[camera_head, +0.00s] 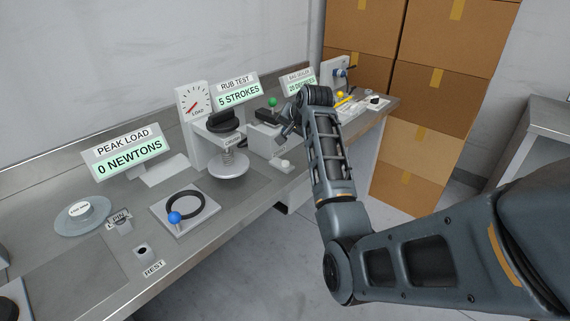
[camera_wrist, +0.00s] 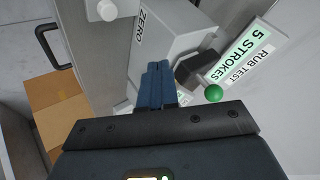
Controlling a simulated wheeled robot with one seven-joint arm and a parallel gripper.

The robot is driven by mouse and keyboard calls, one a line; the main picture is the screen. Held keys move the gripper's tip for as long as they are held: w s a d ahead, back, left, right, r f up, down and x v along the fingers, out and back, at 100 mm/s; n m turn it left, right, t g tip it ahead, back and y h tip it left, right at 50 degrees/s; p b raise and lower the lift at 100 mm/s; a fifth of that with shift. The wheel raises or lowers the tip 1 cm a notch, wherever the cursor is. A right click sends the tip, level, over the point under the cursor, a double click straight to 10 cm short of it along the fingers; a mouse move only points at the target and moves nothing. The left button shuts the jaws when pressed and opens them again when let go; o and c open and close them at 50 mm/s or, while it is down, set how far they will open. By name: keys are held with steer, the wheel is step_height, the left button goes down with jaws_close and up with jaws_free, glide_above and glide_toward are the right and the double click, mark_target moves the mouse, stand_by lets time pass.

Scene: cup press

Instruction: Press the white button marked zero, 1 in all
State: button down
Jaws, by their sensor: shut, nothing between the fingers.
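In the head view my gripper (camera_head: 284,134) is above the button, partly hidden by my wrist.
The rub test sign (camera_head: 237,89) reads 5 STROKES, and the peak load sign (camera_head: 129,152) reads 0 NEWTONS. A green knob (camera_head: 272,102) rises from the rub tester. A load press (camera_head: 228,163) stands to the left. Cardboard boxes (camera_head: 428,98) are stacked behind the bench's right end.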

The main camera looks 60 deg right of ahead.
steer(key=b, duration=0.6)
glide_above(287, 163)
step_height(287, 163, down, 6)
steer(key=shift+f, duration=1.05)
steer(key=shift+f, duration=0.1)
stand_by(0.7)
steer(key=shift+f, duration=0.35)
steer(key=shift+f, duration=0.5)
stand_by(0.7)
stand_by(0.3)
steer(key=shift+r+p, duration=0.75)
steer(key=shift+r, duration=0.2)
